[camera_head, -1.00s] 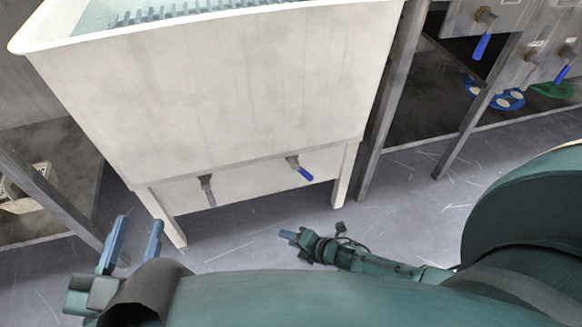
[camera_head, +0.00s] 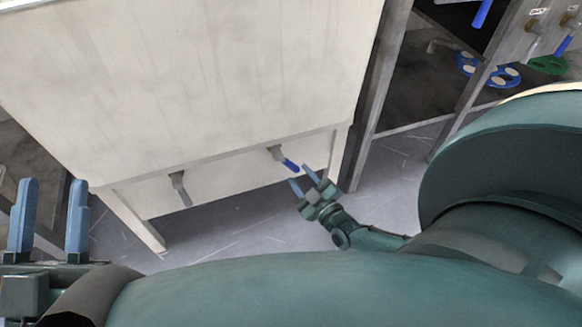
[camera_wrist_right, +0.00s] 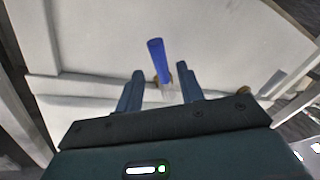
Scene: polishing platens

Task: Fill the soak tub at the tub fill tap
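The soak tub (camera_head: 220,70) is a large white box on legs that fills the upper middle of the head view; its inside is out of frame. Low on its front are a blue-handled tap (camera_head: 289,164) and a grey-handled tap (camera_head: 180,189). My right gripper (camera_head: 305,180) is open and empty, just below and right of the blue handle in the head view. In the right wrist view the blue handle (camera_wrist_right: 157,55) stands ahead of and between the open fingers (camera_wrist_right: 160,88), apart from them. My left gripper (camera_head: 48,215) is open and empty at the lower left.
A dark-shelved bench with taps stands at the right, with a blue handle (camera_head: 482,12) at the top. Blue carriers (camera_head: 505,77) and a green carrier (camera_head: 548,65) lie on its shelf. Grey floor (camera_head: 240,225) is clear below the tub.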

